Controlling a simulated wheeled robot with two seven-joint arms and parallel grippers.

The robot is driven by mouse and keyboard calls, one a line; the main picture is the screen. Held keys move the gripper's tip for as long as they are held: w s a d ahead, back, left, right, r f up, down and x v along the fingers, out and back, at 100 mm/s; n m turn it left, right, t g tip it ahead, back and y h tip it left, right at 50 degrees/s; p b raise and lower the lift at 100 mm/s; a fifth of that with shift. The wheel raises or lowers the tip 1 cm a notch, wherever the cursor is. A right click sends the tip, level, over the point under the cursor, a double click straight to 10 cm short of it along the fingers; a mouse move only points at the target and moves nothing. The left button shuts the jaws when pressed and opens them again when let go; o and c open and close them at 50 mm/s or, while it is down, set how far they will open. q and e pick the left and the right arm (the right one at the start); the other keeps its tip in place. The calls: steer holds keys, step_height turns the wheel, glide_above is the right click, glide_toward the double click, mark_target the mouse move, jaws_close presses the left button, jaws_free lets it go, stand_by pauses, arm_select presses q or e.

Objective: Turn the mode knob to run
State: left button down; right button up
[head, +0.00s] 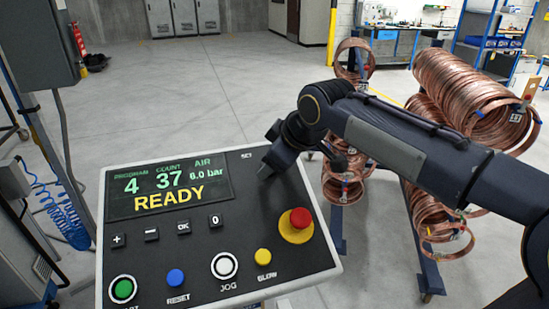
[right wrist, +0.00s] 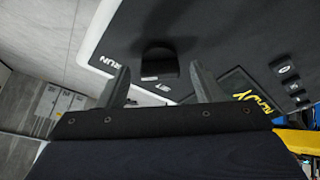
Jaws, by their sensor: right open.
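The control panel (head: 190,260) has a black face and a light rim. Its mode knob (right wrist: 160,60) is a dark block in the right wrist view. The RUN label (right wrist: 125,58) is left of it and the SET label (right wrist: 163,88) is below it. In the head view my right gripper hides the knob. My right gripper (head: 266,170) is over the panel's upper right part. In the right wrist view its two open fingers (right wrist: 158,72) stand on either side of the knob; I cannot tell whether they touch it. My left gripper is not in view.
The panel's screen (head: 168,187) reads READY. A red emergency stop (head: 299,218) on a yellow base sits right of the screen. Several buttons, including a white JOG button (head: 224,265), line the front. Copper coils (head: 465,95) stand on racks behind my right arm.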

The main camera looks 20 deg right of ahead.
steer(key=v, duration=0.7)
steer(key=shift+s+r, duration=0.25)
steer(key=shift+r, duration=0.05)
steer(key=shift+d, duration=0.1)
